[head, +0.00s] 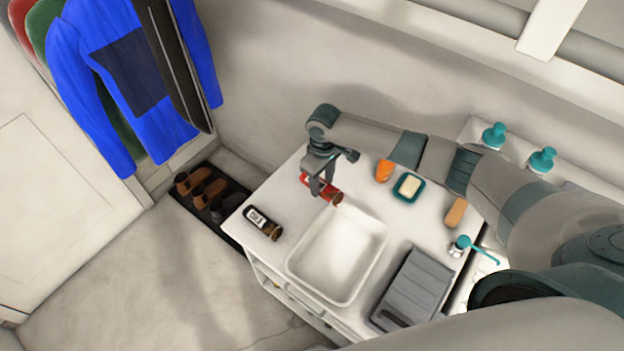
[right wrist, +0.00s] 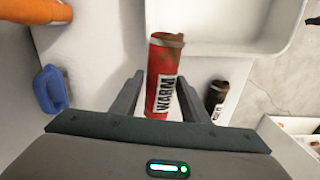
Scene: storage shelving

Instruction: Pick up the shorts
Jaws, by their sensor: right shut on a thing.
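I see no clear shorts. A blue long-sleeved garment (head: 125,65) with a dark navy patch hangs at the upper left; I cannot tell whether the patch is a separate piece. My right gripper (head: 318,189) is over the counter, far from the garment. It is shut on a red bottle (head: 333,194) at the basin's far left corner. In the right wrist view the red bottle (right wrist: 160,80), with a "WARM" label, sits between the two fingers. I cannot tell whether it touches the counter. My left gripper is out of view.
Floor at the lower left is free.

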